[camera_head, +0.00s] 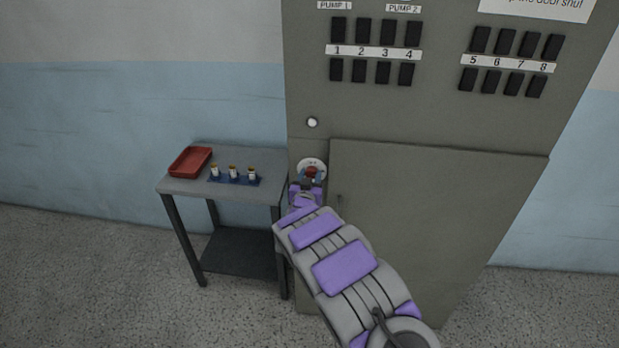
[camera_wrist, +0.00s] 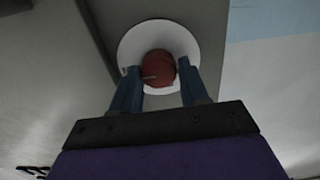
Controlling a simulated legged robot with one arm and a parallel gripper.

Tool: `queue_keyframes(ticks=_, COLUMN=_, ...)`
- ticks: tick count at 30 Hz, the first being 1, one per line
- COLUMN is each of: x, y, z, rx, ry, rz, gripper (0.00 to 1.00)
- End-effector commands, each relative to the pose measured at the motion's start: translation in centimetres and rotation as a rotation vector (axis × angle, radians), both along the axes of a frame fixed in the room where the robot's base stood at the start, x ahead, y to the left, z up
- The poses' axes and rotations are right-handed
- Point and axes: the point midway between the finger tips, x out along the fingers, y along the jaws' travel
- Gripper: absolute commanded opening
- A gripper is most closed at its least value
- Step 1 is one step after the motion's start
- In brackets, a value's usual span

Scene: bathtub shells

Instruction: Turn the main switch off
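The main switch is a red knob (camera_head: 312,171) on a round white plate (camera_head: 303,164), low on the left part of the grey cabinet front. My gripper (camera_head: 311,178) is at the knob. In the wrist view the red knob (camera_wrist: 157,67) sits between the two blue fingers of my gripper (camera_wrist: 159,68). One finger is close against each side, with no clear gap. The white plate (camera_wrist: 127,48) shows behind them. A small light mark shows on the knob's lower left. The fingers hide part of the knob's sides.
The grey cabinet (camera_head: 440,120) carries rows of black breakers (camera_head: 376,52) above and a shut door panel (camera_head: 430,200) right of the knob. A white round button (camera_head: 312,122) sits above it. A small table (camera_head: 190,187) stands close on the left, with a red tray (camera_head: 190,161) and several small bottles (camera_head: 233,172).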

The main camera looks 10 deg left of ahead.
Motion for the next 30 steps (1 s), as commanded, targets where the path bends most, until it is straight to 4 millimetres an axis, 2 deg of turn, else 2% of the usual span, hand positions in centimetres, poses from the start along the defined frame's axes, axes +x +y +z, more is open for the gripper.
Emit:
queue_keyframes(ticks=1, x=0.00, y=0.00, z=0.02, rx=0.000, ry=0.000, rz=0.000, gripper=0.38)
queue_keyframes(ticks=10, x=-0.01, y=0.08, z=0.02, rx=0.000, ry=-0.001, rz=0.001, gripper=0.11)
queue_keyframes(ticks=20, x=-0.02, y=0.19, z=0.21, rx=-0.054, ry=0.001, rz=0.002, gripper=0.11)
queue_keyframes(ticks=30, x=-0.02, y=0.42, z=0.37, rx=-0.299, ry=0.013, rz=0.004, gripper=0.11)
